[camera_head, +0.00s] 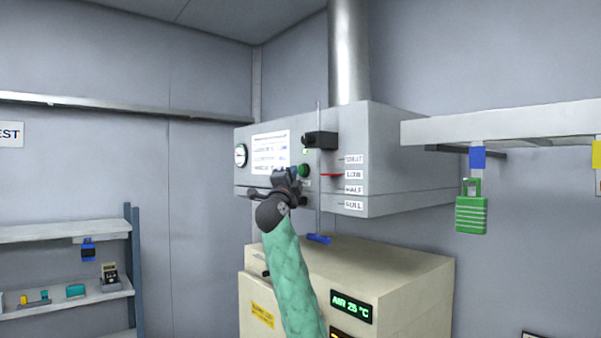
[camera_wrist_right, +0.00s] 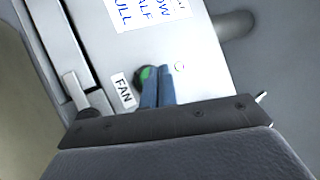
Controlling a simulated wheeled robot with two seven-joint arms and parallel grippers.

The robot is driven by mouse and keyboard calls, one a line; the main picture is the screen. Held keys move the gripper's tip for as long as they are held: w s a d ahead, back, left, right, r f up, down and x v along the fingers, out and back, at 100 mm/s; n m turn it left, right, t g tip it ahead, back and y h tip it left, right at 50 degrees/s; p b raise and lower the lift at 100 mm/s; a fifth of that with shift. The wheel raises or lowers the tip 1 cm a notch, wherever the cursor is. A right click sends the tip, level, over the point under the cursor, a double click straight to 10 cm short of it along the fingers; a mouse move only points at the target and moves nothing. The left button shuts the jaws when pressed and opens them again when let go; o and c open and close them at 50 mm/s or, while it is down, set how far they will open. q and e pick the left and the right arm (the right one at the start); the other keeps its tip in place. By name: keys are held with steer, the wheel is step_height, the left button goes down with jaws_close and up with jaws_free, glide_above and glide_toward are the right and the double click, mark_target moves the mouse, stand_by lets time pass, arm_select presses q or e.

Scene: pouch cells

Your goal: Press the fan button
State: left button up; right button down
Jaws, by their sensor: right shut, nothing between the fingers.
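The fan button is a round green button (camera_head: 304,170) on the front of the grey hood (camera_head: 385,150). In the right wrist view the green button (camera_wrist_right: 145,74) sits beside a white FAN label (camera_wrist_right: 122,90), partly covered by my fingers. My right gripper (camera_head: 289,175) is in front of the hood panel, just left of the button in the head view. Its fingertips (camera_wrist_right: 159,72) are shut together with nothing between them, at the button's edge. I cannot tell whether they touch it. My left gripper is not in view.
A black box (camera_head: 320,140) sticks out above the button. A beige cabinet (camera_head: 350,262) with a green AIR 25 °C display stands below the hood. A shelf rail with a green padlock (camera_head: 471,214) is at right. Shelves (camera_head: 65,231) stand at left.

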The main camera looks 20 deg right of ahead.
steer(key=shift+s+a+p, duration=0.2)
steer(key=shift+s+a, duration=0.15)
steer(key=shift+a, duration=0.6)
steer(key=shift+s+a+p, duration=0.15)
steer(key=shift+s+a, duration=0.15)
steer(key=shift+a, duration=0.6)
steer(key=shift+s+a+p, duration=0.2)
steer(key=shift+s+a, duration=0.15)
steer(key=shift+a, duration=0.6)
steer(key=shift+d, duration=0.1)
